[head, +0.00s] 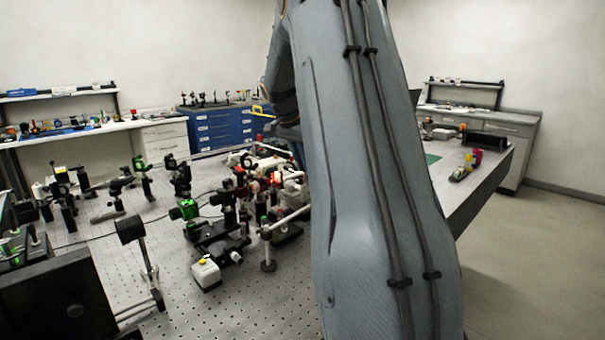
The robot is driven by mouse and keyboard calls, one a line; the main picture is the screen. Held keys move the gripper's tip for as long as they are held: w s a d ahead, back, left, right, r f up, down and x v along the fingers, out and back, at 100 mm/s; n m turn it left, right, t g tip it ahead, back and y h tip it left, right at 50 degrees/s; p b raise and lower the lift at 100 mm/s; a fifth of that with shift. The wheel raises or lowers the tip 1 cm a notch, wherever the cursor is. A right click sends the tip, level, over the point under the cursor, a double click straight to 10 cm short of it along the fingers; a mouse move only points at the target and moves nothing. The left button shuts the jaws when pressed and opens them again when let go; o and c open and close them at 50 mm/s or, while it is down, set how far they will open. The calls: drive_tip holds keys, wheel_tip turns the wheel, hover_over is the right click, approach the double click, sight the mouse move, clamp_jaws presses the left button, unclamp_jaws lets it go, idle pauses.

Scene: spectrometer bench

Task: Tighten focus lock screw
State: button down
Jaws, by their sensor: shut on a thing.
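I cannot make out the focus lock screw; it is too small or hidden. A dense cluster of optical mounts (240,200) stands on the perforated bench (120,262), left of my arm. A red glow shows on a part (276,178) of this cluster, close to my arm's edge. A green-lit block (186,210) sits at its left. My large grey arm link fills the middle right of the head view. My forearm bends down behind it at the upper left, and my gripper's fingers are hidden there.
A dark box (55,300) fills the lower left. Blue drawers (222,128) stand behind. Open floor (530,260) lies to the right.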

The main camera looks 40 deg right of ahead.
drive_tip(key=m, duration=0.1)
drive_tip(key=m+g+b, duration=0.1)
drive_tip(key=m, duration=0.1)
drive_tip(key=m+b, duration=0.1)
drive_tip(key=shift+w+m+g, duration=0.25)
drive_tip(key=shift+m+g, duration=0.15)
drive_tip(key=m, duration=0.2)
drive_tip(key=m+g+y+b, duration=0.1)
drive_tip(key=m, duration=0.1)
drive_tip(key=shift+d+m+g, duration=0.1)
drive_tip(key=shift+m+g, duration=0.2)
drive_tip(key=shift+m, duration=0.1)
drive_tip(key=shift+w, duration=0.1)
drive_tip(key=c, duration=1.7)
unclamp_jaws()
drive_tip(key=shift+c, duration=0.2)
drive_tip(key=b+v, duration=0.1)
drive_tip(key=v, duration=0.6)
drive_tip(key=shift+r, duration=0.35)
drive_tip(key=shift+w, duration=0.1)
